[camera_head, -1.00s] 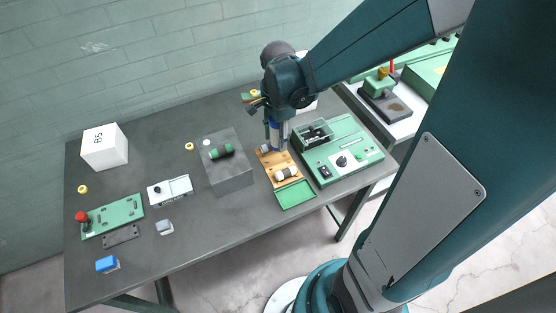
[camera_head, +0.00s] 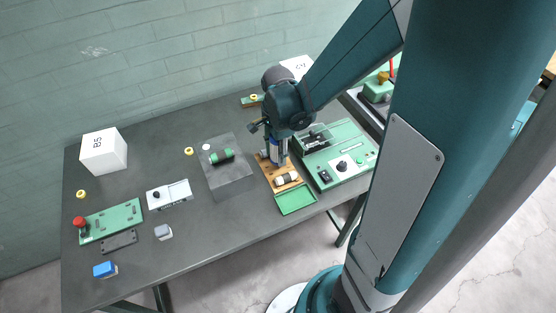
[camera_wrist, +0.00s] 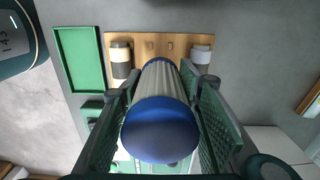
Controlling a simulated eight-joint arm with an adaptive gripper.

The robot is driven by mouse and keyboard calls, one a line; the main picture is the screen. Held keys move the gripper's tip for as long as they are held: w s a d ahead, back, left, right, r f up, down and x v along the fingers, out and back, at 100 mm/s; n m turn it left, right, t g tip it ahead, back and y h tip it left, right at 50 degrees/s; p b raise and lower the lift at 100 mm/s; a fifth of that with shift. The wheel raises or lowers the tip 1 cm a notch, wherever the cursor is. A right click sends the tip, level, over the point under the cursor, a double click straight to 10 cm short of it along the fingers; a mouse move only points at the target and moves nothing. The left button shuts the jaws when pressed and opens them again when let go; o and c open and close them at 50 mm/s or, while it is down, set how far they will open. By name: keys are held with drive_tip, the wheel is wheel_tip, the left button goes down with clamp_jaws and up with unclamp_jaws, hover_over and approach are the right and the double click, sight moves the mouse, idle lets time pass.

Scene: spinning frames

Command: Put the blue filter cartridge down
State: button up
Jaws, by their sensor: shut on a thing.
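The blue filter cartridge (camera_wrist: 160,135) has a blue end cap and a grey ribbed body. My gripper (camera_wrist: 163,105) is shut on it, with a green pad on each side. In the head view the cartridge (camera_head: 279,150) hangs roughly upright under my gripper (camera_head: 277,143), over the far part of a wooden board (camera_head: 268,173). The board (camera_wrist: 172,45) also shows beyond the cartridge in the wrist view. I cannot tell whether the cartridge touches the board.
A cream-and-dark cylinder (camera_wrist: 120,60) and a white-and-grey one (camera_wrist: 200,50) sit on the board. A green tray (camera_head: 296,198) adjoins its near end.

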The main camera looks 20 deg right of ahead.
sight(278, 148)
drive_tip(key=shift+f, duration=0.1)
drive_tip(key=shift+f, duration=2)
drive_tip(key=shift+f+b, duration=0.1)
drive_tip(key=shift+b, duration=0.3)
drive_tip(key=o, duration=0.5)
drive_tip(key=shift+f, duration=0.1)
drive_tip(key=shift+o, duration=1)
drive_tip(key=shift+r, duration=0.3)
wheel_tip(278, 148, up, 12)
drive_tip(key=p, duration=0.1)
drive_tip(key=shift+p, duration=0.4)
